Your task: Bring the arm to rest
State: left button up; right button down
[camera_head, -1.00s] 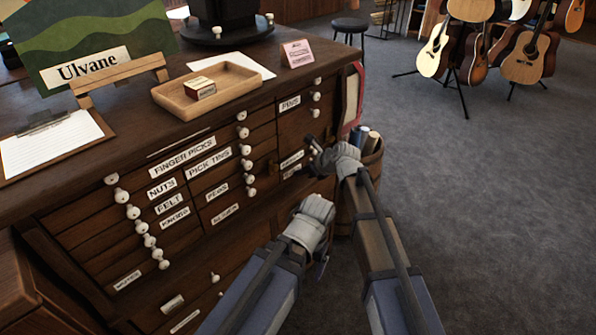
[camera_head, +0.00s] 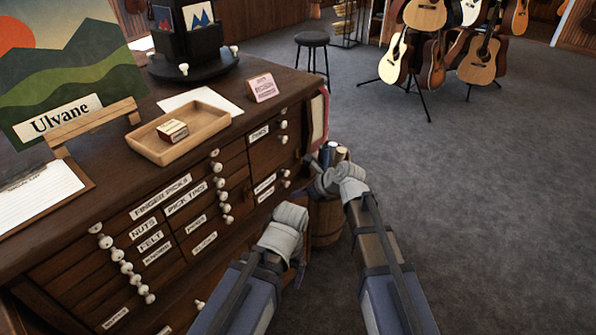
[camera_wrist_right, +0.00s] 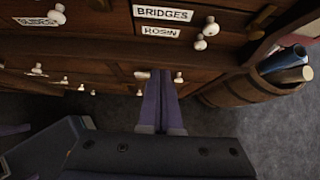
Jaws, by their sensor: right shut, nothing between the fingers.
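My right gripper (camera_head: 320,184) is at the right end of the drawer cabinet in the head view, in front of the barrel. In the right wrist view my right gripper (camera_wrist_right: 160,74) shows two bluish fingers pressed together, with nothing between them. They point at the cabinet front below the drawers labelled BRIDGES and ROSIN; I cannot tell whether they touch it. My left arm (camera_head: 248,290) comes in at the bottom of the head view, low in front of the cabinet. Its wrist is bent, and its fingers are largely hidden.
The wooden cabinet (camera_head: 165,262) has several labelled drawers with white knobs. On it are a wooden tray (camera_head: 205,122) with a small box, a pink card (camera_head: 262,87) and a clipboard (camera_head: 38,195). A barrel (camera_head: 328,222) stands at its right end. Grey floor (camera_head: 480,200) is open to the right.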

jog(key=s+d+f+n+g+h, duration=0.2)
jog(key=s+d+f+n+h, duration=0.15)
jog(key=s+d+n, duration=0.75)
jog(key=s+d+f+n+g+h, duration=0.3)
jog(key=s+d+n, duration=0.45)
jog(key=n, duration=0.65)
jog(key=s+a+n+h, duration=0.2)
jog(key=s+a+n, duration=0.25)
jog(key=a, duration=0.55)
notch_tip(320, 180, up, 16)
jog(key=p, duration=1.5)
jog(key=shift+s+d+p, duration=0.25)
jog(key=shift+p, duration=0.05)
jog(key=shift+f+m, duration=0.15)
jog(key=shift+m, duration=0.1)
